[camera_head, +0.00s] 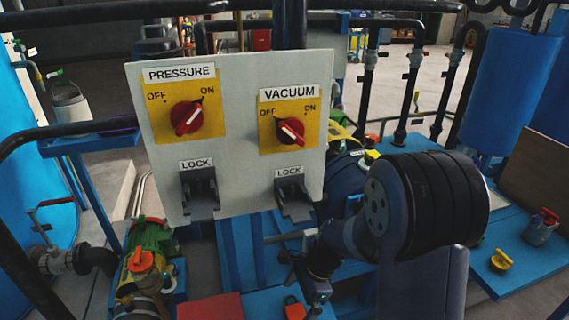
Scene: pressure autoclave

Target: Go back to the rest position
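My arm comes in at the lower right, and a large dark joint of it stands in front of the scene. My gripper (306,286) is at the arm's far end, low and in front of the panel's lower right. It is small and dark there, and its fingers cannot be made out. I see nothing clearly held. The white control panel (235,150) stands left of the arm. It carries a red PRESSURE knob (186,117) and a red VACUUM knob (290,131), each with a tilted handle. Grey lock levers (200,192) and (294,199) sit below them.
Dark pipes cross behind and left of the panel. A blue table (520,262) at right bears a yellow knob (501,259) and a red-topped valve (541,226). A green pump (152,240) and an orange-topped valve (140,261) stand lower left. A blue tank (510,90) is at right.

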